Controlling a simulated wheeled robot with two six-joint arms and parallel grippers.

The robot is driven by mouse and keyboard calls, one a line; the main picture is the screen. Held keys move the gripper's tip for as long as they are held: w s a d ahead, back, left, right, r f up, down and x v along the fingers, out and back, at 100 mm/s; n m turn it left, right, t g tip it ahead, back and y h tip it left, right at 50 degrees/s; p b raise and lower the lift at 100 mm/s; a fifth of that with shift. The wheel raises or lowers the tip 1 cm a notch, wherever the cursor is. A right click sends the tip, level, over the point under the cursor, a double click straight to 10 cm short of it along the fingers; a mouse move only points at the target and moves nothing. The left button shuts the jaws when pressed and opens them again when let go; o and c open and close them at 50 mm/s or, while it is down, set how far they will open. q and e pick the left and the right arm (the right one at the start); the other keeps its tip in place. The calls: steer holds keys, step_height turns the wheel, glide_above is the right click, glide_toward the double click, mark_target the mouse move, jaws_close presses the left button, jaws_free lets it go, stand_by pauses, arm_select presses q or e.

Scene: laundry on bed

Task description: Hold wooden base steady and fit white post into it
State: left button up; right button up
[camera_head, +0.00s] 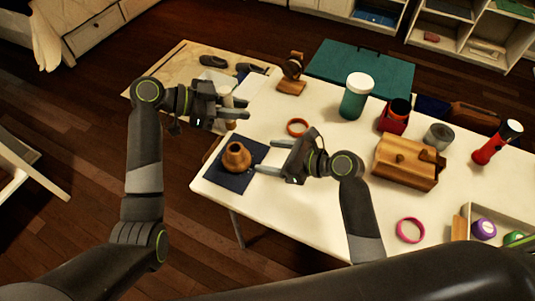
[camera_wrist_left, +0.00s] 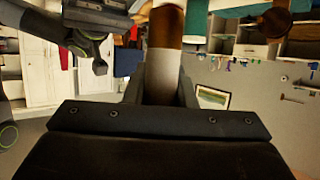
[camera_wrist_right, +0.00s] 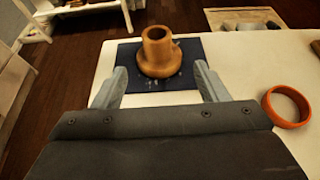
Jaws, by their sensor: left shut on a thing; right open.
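The wooden base (camera_head: 237,160) is a round brown piece with an open upright neck. It stands on a dark blue mat (camera_head: 230,181) at the table's left front corner, and also shows in the right wrist view (camera_wrist_right: 158,60). My left gripper (camera_head: 236,112) is shut on the post (camera_wrist_left: 163,62), above and behind the base, apart from it. The post shows white and brown bands in the left wrist view; the gripper hides part of it. My right gripper (camera_head: 270,157) is open and empty, right of the base. Its fingers (camera_wrist_right: 160,85) point towards the base without touching it.
An orange ring (camera_head: 297,127) lies behind my right gripper. A green jar with a white lid (camera_head: 355,97), a red holder (camera_head: 395,117), a wooden box (camera_head: 405,165) and a pink ring (camera_head: 410,230) stand or lie to the right. The table's left edge is near the mat.

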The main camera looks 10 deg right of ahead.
mark_target(243, 153)
steer(key=shift+a, duration=0.4)
steer(key=x, duration=1.1)
steer(key=shift+w+a+f, duration=0.1)
steer(key=shift+w+a, duration=0.05)
steer(key=shift+c, duration=0.4)
steer(key=c, duration=1)
